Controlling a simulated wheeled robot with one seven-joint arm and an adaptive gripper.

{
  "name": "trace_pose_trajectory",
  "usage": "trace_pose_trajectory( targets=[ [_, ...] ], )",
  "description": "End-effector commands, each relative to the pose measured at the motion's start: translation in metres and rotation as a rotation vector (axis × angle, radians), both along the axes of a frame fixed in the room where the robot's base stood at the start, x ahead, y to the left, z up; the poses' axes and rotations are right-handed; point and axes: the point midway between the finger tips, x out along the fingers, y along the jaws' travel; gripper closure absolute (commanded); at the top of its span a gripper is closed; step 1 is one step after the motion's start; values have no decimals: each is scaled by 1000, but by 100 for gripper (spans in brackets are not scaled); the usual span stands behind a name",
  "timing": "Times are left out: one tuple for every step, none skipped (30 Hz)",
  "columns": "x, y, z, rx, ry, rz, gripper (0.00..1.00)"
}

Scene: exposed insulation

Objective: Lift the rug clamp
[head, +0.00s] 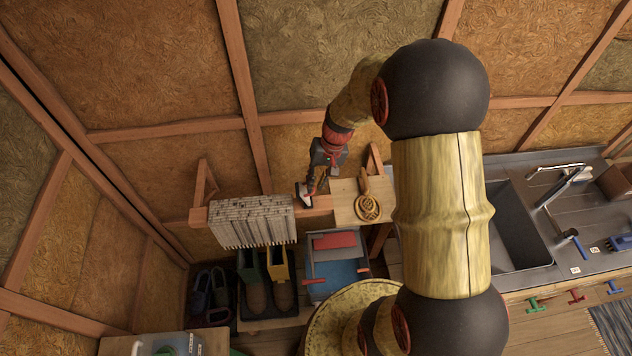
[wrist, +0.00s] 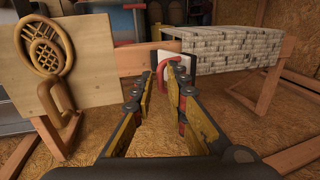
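The rug clamp, a small piece with a red curved handle on a white and black plate, shows in the wrist view (wrist: 164,70) on the wooden rail beside the hanging rug. In the head view its white and black plate (head: 304,196) is at the rug's right end. My gripper (wrist: 164,74) is open, with its two fingertips on either side of the red handle. I cannot tell whether either finger touches it. In the head view my gripper (head: 312,186) is small, at the rail, and partly hides the clamp.
A grey-white rug (head: 252,219) hangs over the rail left of the clamp. A wooden board (head: 345,208) with a woven loop-shaped ornament (head: 368,207) stands close on the right. Shoes (head: 210,288) and a blue bin (head: 335,275) are below. A sink counter (head: 520,215) is at right.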

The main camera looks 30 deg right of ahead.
Motion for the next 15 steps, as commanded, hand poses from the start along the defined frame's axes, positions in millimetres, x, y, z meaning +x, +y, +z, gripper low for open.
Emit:
trace_pose_trajectory(
  targets=[
    [0,0,0,0,0,0,90],
    [0,0,0,0,0,0,91],
    [0,0,0,0,0,0,94],
    [0,0,0,0,0,0,95],
    [0,0,0,0,0,0,97],
    [0,0,0,0,0,0,99],
    [0,0,0,0,0,0,100],
    [0,0,0,0,0,0,100],
    [0,0,0,0,0,0,100],
    [0,0,0,0,0,0,100],
    [0,0,0,0,0,0,100],
    [0,0,0,0,0,0,100],
    [0,0,0,0,0,0,100],
    [0,0,0,0,0,0,100],
    [0,0,0,0,0,0,100]
  ],
)
